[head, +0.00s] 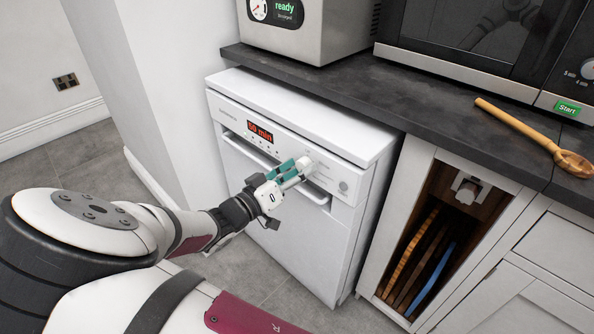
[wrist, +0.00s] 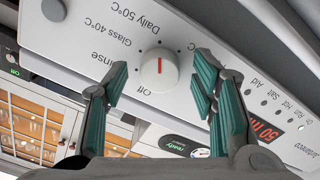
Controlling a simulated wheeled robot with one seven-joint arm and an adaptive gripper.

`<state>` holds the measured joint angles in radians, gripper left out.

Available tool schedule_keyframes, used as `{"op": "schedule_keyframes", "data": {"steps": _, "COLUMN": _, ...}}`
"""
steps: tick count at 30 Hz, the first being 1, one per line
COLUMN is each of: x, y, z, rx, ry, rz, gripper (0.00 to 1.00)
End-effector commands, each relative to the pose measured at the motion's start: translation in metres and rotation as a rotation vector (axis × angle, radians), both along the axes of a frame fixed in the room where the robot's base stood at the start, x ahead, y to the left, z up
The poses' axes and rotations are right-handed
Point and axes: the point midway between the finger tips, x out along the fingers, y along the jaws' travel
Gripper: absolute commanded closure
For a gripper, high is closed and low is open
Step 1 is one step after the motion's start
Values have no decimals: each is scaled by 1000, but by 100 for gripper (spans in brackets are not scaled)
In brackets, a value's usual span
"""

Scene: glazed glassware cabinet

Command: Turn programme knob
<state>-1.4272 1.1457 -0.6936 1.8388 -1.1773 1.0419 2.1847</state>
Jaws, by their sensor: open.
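The white round programme knob (wrist: 159,71) with a red pointer line is on the dishwasher's front panel, centred in the wrist view. Printed programme names such as Rinse, Glass 40°C and Daily 50°C surround it. Whether the fingertips reach past the knob's face is unclear.
A red-lit display (head: 261,132) is on the panel left of the knob. A dark worktop (head: 420,102) overhangs above, bearing a steel appliance (head: 300,35), a microwave (head: 470,40) and a wooden spoon (head: 530,135). An open niche with boards (head: 412,262) is at right.

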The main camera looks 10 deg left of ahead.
Motion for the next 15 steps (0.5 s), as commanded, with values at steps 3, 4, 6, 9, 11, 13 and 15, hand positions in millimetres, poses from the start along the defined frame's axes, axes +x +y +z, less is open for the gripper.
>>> {"op": "schedule_keyframes", "data": {"steps": 3, "x": -3, "y": 3, "z": 0, "rx": 1, "ry": -1, "rz": 1, "gripper": 48}}
{"op": "schedule_keyframes", "data": {"steps": 4, "x": -4, "y": 4, "z": 1, "rx": 0, "ry": -2, "rz": 2, "gripper": 48}}
{"op": "schedule_keyframes", "data": {"steps": 6, "x": -11, "y": 10, "z": 0, "rx": 1, "ry": -1, "rz": 4, "gripper": 48}}
{"op": "schedule_keyframes", "data": {"steps": 9, "x": -24, "y": 21, "z": 0, "rx": 1, "ry": 0, "rz": 4, "gripper": 48}}
{"op": "schedule_keyframes", "data": {"steps": 11, "x": -35, "y": 29, "z": 0, "rx": 1, "ry": 0, "rz": 5, "gripper": 48}}
{"op": "schedule_keyframes", "data": {"steps": 13, "x": -46, "y": 38, "z": 0, "rx": 2, "ry": -1, "rz": 5, "gripper": 48}}
{"op": "schedule_keyframes", "data": {"steps": 15, "x": -58, "y": 46, "z": 0, "rx": 1, "ry": 0, "rz": 4, "gripper": 48}}
